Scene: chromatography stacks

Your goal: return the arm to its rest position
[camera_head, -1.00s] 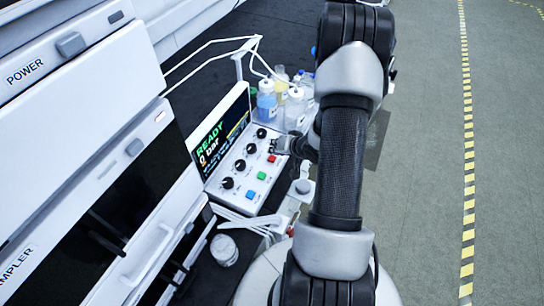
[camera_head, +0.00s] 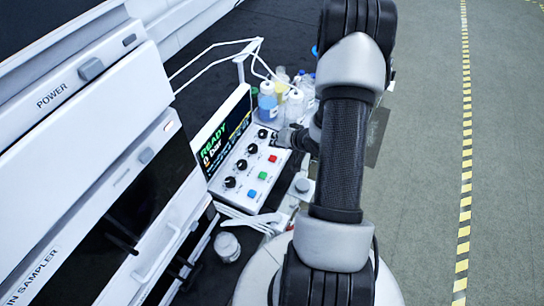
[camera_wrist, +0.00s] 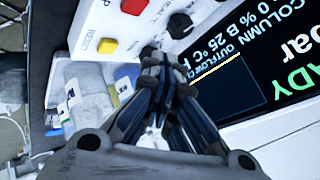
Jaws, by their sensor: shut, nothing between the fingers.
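My gripper (camera_wrist: 158,65) is shut and empty in the wrist view, its fingertips in front of the control panel (camera_wrist: 93,12) near a black knob. I cannot tell whether the tips touch the panel. In the head view, my arm (camera_head: 342,150) reaches down the middle of the picture. My gripper (camera_head: 287,137) shows only in part there, at the panel's right edge, beside the bottles. The panel (camera_head: 243,186) has black knobs, red, green and blue buttons, and a screen (camera_head: 222,130) reading READY and 0 bar.
Several reagent bottles (camera_head: 268,102) stand just behind my gripper, with white tubes running above them. The white instrument stack (camera_head: 95,125) fills the left side. A round lidded jar (camera_head: 228,247) stands at the front. Open floor (camera_head: 430,150) with a yellow-striped line (camera_head: 466,150) lies to the right.

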